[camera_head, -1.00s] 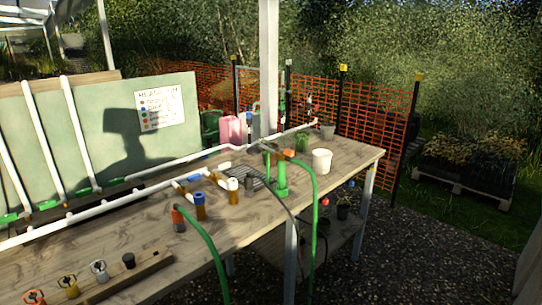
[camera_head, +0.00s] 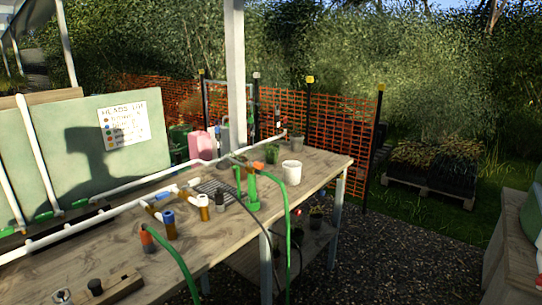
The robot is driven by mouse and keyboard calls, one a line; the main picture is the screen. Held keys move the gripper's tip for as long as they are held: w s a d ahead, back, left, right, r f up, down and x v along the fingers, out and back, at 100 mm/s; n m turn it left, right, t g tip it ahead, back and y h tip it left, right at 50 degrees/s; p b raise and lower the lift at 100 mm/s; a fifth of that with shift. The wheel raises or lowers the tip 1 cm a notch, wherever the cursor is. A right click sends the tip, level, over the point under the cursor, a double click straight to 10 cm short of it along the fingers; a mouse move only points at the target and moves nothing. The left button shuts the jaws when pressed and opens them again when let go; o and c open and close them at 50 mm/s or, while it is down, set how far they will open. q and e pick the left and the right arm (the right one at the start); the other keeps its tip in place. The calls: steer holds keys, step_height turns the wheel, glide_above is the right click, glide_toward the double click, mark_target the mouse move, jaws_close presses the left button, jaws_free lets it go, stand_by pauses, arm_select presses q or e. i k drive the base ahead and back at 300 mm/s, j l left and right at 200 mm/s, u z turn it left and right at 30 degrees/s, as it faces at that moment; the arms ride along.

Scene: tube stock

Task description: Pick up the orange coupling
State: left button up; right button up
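A small upright fitting with an orange top (camera_head: 147,239) stands on the wooden bench (camera_head: 215,256), and a green hose (camera_head: 180,262) runs from beside it over the bench's front edge. Another orange-red piece (camera_head: 240,162) shows near the top of the green stand (camera_head: 253,190) farther back. I cannot tell which of these is the coupling. Neither of my grippers is in view.
A blue-topped fitting (camera_head: 169,225) and white pipes (camera_head: 90,227) lie on the bench, with a white pot (camera_head: 292,173) farther right. Gravel (camera_head: 390,260) is clear at right.

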mark_target(147, 238)
steer(key=u, duration=0.35)
steer(key=i+l+u, duration=0.2)
steer(key=u, duration=0.15)
steer(key=i+l+u, duration=0.25)
steer(key=u, duration=0.15)
steer(key=i+l+u, duration=0.2)
steer(key=l+u, duration=0.15)
